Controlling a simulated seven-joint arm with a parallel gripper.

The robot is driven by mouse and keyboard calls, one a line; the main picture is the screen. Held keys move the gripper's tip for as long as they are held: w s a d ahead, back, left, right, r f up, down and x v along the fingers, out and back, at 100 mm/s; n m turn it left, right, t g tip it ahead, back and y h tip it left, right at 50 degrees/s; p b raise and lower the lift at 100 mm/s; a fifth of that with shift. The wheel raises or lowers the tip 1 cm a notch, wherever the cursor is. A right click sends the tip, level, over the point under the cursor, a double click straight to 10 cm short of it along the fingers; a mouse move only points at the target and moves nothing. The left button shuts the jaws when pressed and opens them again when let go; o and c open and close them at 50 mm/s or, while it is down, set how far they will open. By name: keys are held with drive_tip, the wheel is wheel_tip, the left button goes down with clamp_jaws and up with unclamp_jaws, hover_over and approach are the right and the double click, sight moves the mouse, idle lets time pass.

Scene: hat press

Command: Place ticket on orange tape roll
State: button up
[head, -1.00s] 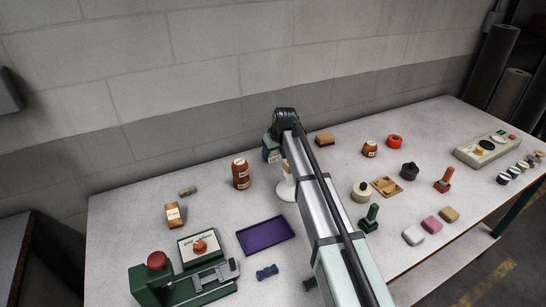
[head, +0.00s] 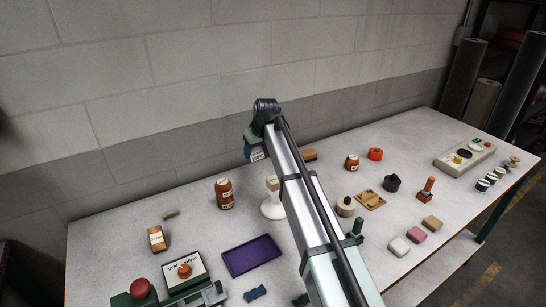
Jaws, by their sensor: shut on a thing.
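The orange tape roll (head: 375,154) lies flat near the back of the table, right of my arm. My gripper (head: 257,155) is at the far end of the arm, over the table's back edge and left of the roll, well apart from it. A small white piece with dark marks shows at its tip and looks like the ticket (head: 257,156). The gripper is shut on it. The fingers are too small to make out, and the arm hides part of the table.
A brown jar (head: 224,193) and a white stand (head: 272,208) are below my gripper. A second brown jar (head: 352,162) stands just left of the roll. A dark knobbed object (head: 392,183) and a cream roll (head: 346,206) are in front. A purple tray (head: 250,255) lies at front left.

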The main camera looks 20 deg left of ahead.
drive_tip(key=shift+r, duration=0.35)
drive_tip(key=w+d+r+m+h, duration=0.15)
drive_tip(key=w+d, duration=0.55)
drive_tip(key=d, duration=0.7)
drive_tip(key=w+d+m+t, duration=0.15)
drive_tip(key=w+d, duration=0.45)
drive_tip(key=d, duration=0.8)
drive_tip(key=w+d+r+m, duration=0.1)
drive_tip(key=w+d+m, duration=0.2)
drive_tip(key=w+d, duration=0.75)
hover_over(375, 149)
drive_tip(key=s, duration=0.2)
drive_tip(key=shift+n, duration=0.4)
drive_tip(key=shift+w+d+f, duration=0.1)
drive_tip(key=shift+d+f, duration=0.05)
drive_tip(key=shift+f, duration=2.05)
drive_tip(key=shift+w+d+f, duration=0.1)
drive_tip(key=shift+f, duration=2.1)
drive_tip(key=shift+f, duration=0.1)
drive_tip(key=o, duration=1)
drive_tip(key=v, duration=1.2)
